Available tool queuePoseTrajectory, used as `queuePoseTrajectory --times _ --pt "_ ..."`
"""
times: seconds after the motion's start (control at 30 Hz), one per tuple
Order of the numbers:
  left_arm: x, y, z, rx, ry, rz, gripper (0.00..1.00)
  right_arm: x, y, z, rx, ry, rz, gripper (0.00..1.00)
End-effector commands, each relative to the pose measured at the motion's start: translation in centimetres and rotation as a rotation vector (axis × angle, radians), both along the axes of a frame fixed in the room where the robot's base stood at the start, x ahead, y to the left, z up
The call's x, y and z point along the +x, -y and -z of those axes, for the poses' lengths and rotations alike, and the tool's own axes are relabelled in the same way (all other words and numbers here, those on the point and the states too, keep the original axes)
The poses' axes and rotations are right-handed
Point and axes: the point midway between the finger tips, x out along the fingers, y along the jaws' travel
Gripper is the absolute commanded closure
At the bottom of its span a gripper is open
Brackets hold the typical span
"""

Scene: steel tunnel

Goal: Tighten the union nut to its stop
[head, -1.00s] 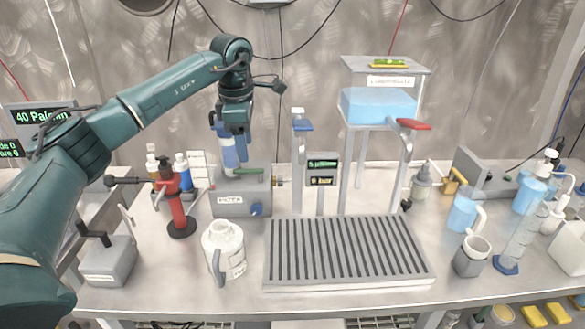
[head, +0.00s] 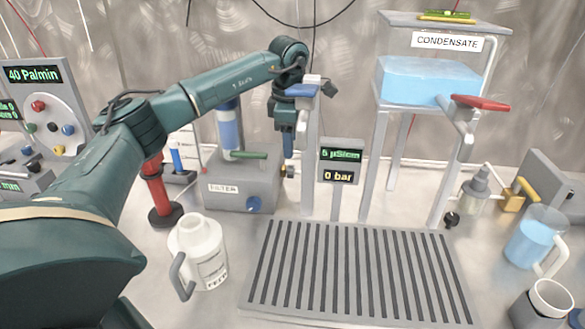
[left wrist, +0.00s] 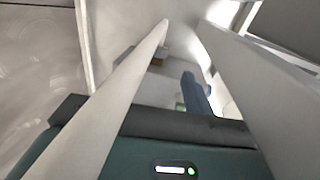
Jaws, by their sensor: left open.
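The grey filter box (head: 235,187) stands on the bench with a blue-and-white cylinder, a green lever on top and a blue knob in front. The union nut appears to be the small brass-coloured fitting (head: 290,171) at the box's right side, mostly hidden by my gripper. My left gripper (head: 287,154) points down beside the box's right end, just above this fitting. In the left wrist view its two pale fingers (left wrist: 180,27) are spread with nothing clearly between the tips; a blue part (left wrist: 196,95) shows beyond them. Contact cannot be told. My right gripper is not in view.
A post with a blue top (head: 307,125) stands close right of my gripper. Beyond it are a display reading 0 bar (head: 340,165) and the condensate tank (head: 420,82) on its stand. A white jug (head: 203,250) and a slatted grate (head: 350,316) are in front.

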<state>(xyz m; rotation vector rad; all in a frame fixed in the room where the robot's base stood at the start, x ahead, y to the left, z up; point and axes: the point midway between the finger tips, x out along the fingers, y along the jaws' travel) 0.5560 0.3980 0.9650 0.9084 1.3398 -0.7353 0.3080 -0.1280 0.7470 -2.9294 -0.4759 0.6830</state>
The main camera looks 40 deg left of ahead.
Motion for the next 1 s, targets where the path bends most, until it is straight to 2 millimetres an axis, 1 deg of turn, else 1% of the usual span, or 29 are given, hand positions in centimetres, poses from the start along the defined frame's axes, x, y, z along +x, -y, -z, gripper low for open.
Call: queuePoseTrajectory --times 0.03,0.2,0.3,0.4,0.5,0.6,0.83,0.87,1.0 --pt "0.0 -0.1 1.4 0.001 -0.005 0.0 0.48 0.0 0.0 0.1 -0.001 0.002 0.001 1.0" --pt "0.4 -0.3 4.9 -0.001 -0.005 0.0 0.48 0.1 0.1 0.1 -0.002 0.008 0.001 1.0" --pt "0.6 -0.4 6.5 0.001 -0.005 0.0 0.48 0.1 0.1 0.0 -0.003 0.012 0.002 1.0" --pt "0.8 -0.4 7.7 0.0 -0.004 -0.001 0.48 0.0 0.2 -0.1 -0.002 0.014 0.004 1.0" --pt "0.9 -0.5 8.4 0.0 -0.001 0.0 0.48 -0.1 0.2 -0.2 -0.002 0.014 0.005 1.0" --pt "0.9 -0.5 8.7 0.0 -0.001 0.0 0.48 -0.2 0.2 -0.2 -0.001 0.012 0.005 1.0" --pt "0.9 -0.5 8.8 0.0 -0.001 0.0 0.48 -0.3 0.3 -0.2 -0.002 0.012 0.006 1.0" --pt "0.9 -0.5 8.8 0.0 -0.001 0.0 0.48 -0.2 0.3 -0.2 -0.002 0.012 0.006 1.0" --pt "0.9 -0.5 8.7 0.0 -0.001 0.0 0.6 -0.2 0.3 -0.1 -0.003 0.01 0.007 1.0"
